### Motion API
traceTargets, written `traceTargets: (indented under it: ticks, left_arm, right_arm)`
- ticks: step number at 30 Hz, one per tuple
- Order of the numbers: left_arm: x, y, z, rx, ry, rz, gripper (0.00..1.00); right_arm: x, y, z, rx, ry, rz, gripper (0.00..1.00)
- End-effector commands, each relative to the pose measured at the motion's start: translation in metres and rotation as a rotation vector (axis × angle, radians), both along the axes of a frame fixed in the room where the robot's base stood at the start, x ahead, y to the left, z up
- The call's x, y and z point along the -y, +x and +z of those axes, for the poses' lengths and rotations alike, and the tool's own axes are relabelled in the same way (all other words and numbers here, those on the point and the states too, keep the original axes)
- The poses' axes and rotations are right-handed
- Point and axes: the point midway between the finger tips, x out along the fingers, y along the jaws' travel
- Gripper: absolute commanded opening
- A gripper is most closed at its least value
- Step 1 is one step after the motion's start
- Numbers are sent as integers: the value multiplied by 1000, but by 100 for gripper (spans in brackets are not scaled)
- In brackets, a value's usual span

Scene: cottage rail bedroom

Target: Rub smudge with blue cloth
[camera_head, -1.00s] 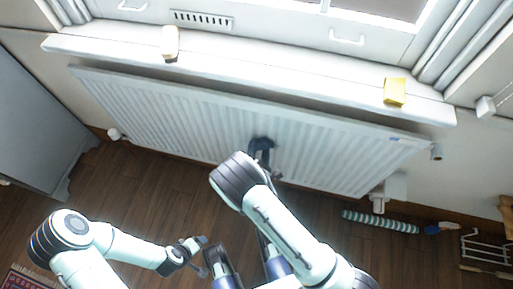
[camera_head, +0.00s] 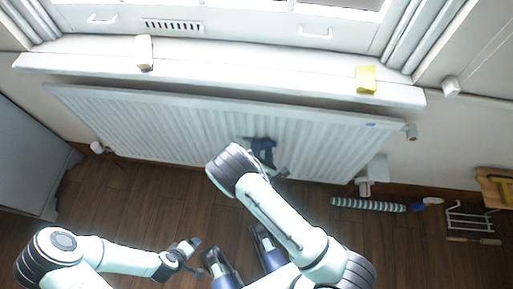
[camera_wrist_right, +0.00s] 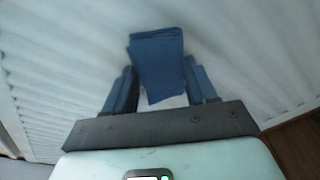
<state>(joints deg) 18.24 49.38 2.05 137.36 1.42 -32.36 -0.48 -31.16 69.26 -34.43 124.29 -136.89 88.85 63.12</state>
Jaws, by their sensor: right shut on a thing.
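The blue cloth (camera_wrist_right: 157,58) is a folded dark blue piece between the fingers of my right gripper (camera_wrist_right: 161,88) in the right wrist view. The gripper is shut on it, and the cloth sticks out past the fingertips toward the white ribbed radiator (camera_wrist_right: 235,60). In the head view the right gripper (camera_head: 263,152) is in front of the radiator (camera_head: 150,125), right of its middle and partly behind my forearm. I cannot tell whether the cloth touches the radiator. No smudge stands out clearly. My left gripper (camera_head: 187,252) is low over the floor, away from the radiator; its jaws are unclear.
A white windowsill (camera_head: 250,80) runs above the radiator, with a cream block (camera_head: 143,52) and a yellow block (camera_head: 366,79) on it. A striped roll (camera_head: 368,204), a blue item (camera_head: 425,203) and a white rack (camera_head: 470,220) lie on the floor at right. A grey cabinet (camera_head: 30,160) stands at left.

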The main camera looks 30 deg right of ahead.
Motion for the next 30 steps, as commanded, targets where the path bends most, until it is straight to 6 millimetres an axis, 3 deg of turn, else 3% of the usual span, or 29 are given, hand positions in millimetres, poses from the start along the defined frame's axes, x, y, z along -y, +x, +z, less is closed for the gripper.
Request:
traceTargets:
  ticks: [10, 30]
  left_arm:
    - [0, 0, 4, 1, -1, 0, 79]
    - [0, 0, -1, 0, 0, 0, 79]
  right_arm:
    - [3, 0, 0, 2, 0, 0, 32]
    - [-38, 26, 0, 2, 2, 2, 32]
